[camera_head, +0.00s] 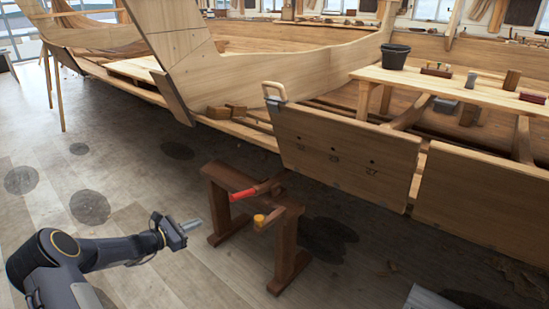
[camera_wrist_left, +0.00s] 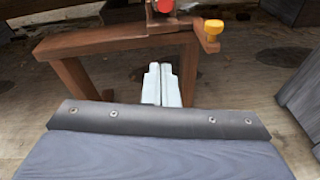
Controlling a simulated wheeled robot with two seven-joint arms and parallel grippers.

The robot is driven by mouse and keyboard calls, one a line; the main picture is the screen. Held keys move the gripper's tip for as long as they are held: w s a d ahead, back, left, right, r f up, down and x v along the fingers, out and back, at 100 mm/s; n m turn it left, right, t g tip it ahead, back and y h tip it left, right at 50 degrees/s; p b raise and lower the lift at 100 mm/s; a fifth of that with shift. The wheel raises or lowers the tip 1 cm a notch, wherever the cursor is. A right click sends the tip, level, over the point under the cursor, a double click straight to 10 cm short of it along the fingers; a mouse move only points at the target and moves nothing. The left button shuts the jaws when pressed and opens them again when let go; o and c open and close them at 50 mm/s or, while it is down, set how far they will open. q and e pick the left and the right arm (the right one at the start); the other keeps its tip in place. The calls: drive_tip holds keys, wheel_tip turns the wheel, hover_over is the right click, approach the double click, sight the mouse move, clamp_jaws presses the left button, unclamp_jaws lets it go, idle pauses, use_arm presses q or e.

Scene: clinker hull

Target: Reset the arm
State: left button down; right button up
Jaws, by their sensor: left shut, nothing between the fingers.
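My left gripper (camera_head: 191,225) comes in from the left in the head view, above the wooden floor and just left of a brown wooden trestle (camera_head: 229,176). Its fingers are shut together with nothing between them. In the left wrist view the closed pale fingers (camera_wrist_left: 161,84) point toward the trestle (camera_wrist_left: 110,42), which stands beyond them. The fingers appear apart from the trestle. My right gripper is not in view; a grey piece at the lower right edge of the head view cannot be made out clearly.
The trestle carries a tool with a red handle (camera_head: 243,194) and a yellow-ended piece (camera_head: 260,219). A plank (camera_head: 340,150) with a clamp (camera_head: 275,92) leans along the hull behind. A bench (camera_head: 450,87) holds a dark bucket (camera_head: 395,57). The floor at left is clear.

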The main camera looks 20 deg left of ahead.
use_arm(q)
drive_tip(key=s+d+r+m+g+h, duration=0.1)
drive_tip(key=s+d+r+m+g, duration=0.3)
drive_tip(key=d, duration=0.3)
drive_tip(key=s+d+r+m+g, duration=0.1)
drive_tip(key=s+d+r+m, duration=0.3)
drive_tip(key=d+r+m, duration=0.25)
drive_tip(key=s+d+r+m+g+h, duration=0.1)
drive_tip(key=s+d+r+m+g, duration=0.25)
drive_tip(key=d+r+m, duration=0.35)
drive_tip(key=s+d+f+m+y, duration=0.1)
drive_tip(key=s+d+m+y, duration=0.15)
drive_tip(key=s, duration=0.55)
drive_tip(key=s+d+m+y, duration=0.15)
drive_tip(key=s+m, duration=0.25)
drive_tip(key=s, duration=0.4)
drive_tip(key=s+d+f+m+y, duration=0.1)
drive_tip(key=s+d+m, duration=0.2)
drive_tip(key=s, duration=0.5)
wheel_tip(320, 180, up, 26)
drive_tip(key=p, duration=2.6)
drive_tip(key=shift+w+a+f, duration=0.15)
drive_tip(key=shift+a+f, duration=0.05)
drive_tip(key=shift+a, duration=0.1)
